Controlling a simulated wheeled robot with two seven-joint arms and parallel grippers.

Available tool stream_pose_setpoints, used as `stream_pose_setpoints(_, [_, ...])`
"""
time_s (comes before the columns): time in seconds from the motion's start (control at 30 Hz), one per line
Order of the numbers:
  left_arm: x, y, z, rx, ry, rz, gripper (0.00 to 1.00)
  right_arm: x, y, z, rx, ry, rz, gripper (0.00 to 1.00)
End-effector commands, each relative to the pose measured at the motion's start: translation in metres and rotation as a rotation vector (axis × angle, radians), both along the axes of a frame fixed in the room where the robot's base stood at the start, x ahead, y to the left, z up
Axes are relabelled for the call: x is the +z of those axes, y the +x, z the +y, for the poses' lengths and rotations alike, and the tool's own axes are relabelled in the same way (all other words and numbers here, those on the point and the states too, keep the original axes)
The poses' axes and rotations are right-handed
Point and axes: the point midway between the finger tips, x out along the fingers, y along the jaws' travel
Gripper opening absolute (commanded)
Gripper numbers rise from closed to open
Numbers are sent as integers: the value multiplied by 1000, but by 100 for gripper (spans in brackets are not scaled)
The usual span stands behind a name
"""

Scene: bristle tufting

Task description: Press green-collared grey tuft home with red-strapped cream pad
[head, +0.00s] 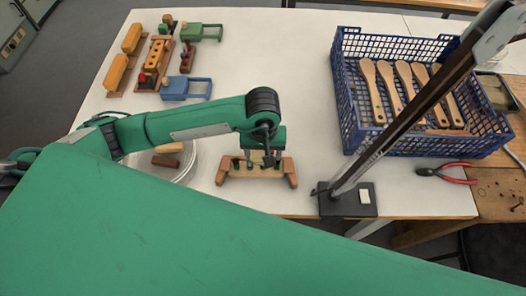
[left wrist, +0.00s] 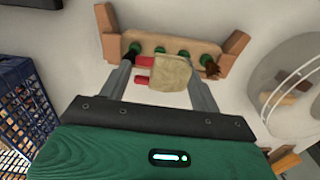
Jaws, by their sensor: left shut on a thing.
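My left gripper (head: 264,158) hangs over the wooden holder (head: 230,177) near the table's front edge. In the left wrist view its fingers (left wrist: 160,66) are shut on the cream pad (left wrist: 170,73), whose red straps (left wrist: 143,71) stick out to the left. The pad lies over the near edge of the holder (left wrist: 118,42) in this view; whether it touches a tuft I cannot tell. Several green collars (left wrist: 160,49) stand in a row along the holder. A dark brown tuft (left wrist: 212,69) shows at the row's right end. I cannot make out a grey tuft. My right gripper is not in view.
A clear round bowl (head: 190,172) with wooden blocks stands left of the holder. A blue crate (head: 400,146) of wooden brush handles, red pliers (head: 450,173) and a black stand base (head: 346,203) are at right. Wooden blocks (head: 154,56) and green and blue frames stand back left. The table's middle is clear.

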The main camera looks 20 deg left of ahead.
Motion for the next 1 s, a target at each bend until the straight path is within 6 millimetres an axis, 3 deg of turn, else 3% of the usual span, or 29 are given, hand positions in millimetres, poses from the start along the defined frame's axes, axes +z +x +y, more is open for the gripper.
stream_pose_setpoints(0.33, [7,0,0,0,0,-1,37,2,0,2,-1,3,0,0])
stream_pose_setpoints(1.0, [47,0,0,0,0,-1,37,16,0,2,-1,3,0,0])
